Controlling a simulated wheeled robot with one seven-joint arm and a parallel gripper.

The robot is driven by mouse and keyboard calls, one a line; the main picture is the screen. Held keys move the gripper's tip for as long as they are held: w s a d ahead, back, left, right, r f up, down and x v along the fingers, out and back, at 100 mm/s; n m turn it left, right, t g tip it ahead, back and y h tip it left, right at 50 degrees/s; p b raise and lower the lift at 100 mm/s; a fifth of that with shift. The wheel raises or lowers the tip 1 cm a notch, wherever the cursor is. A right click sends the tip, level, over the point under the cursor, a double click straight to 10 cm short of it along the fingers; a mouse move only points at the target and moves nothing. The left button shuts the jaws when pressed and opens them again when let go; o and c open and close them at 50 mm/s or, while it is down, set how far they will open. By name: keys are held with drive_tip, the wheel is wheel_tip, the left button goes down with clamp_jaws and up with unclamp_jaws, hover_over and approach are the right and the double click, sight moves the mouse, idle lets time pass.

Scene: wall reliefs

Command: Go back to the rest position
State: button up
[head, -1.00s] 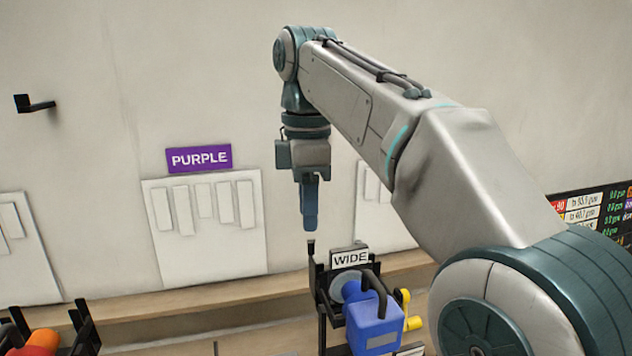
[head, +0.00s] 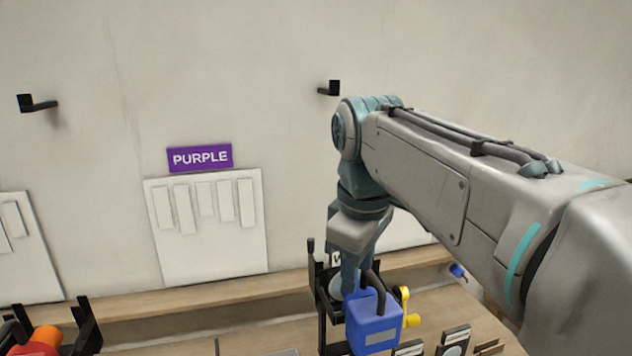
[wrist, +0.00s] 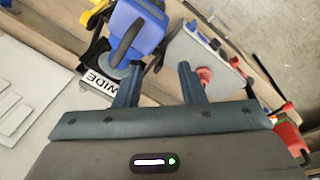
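My gripper (head: 352,275) hangs down in front of the pale wall, just behind the blue block-like object (head: 375,325) with a black handle. In the wrist view my gripper (wrist: 158,80) has its two fingers spread apart, with nothing between them. The blue object also shows in the wrist view (wrist: 140,25), beyond the fingertips. I cannot tell from the head view whether the gripper touches it.
A black rack (head: 328,322) stands around the blue object, with the WIDE sign (wrist: 98,82) beside it. A purple sign (head: 200,158) sits above a white relief panel (head: 210,240). Black wall hooks (head: 35,104) stick out. An orange object (head: 45,340) lies lower left.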

drive_tip(key=s+d+f+m+t, duration=0.1)
drive_tip(key=s+d+f+m, duration=0.45)
drive_tip(key=f, duration=0.25)
drive_tip(key=s+d+f+m+t, duration=0.2)
drive_tip(key=s+d+f+m, duration=0.3)
drive_tip(key=f, duration=0.3)
wheel_tip(320, 180, down, 7)
drive_tip(key=a+g+b, duration=0.1)
drive_tip(key=b, duration=0.5)
drive_tip(key=shift+w+a+f+m, duration=0.25)
drive_tip(key=shift+w+m, duration=0.1)
drive_tip(key=shift+m, duration=0.1)
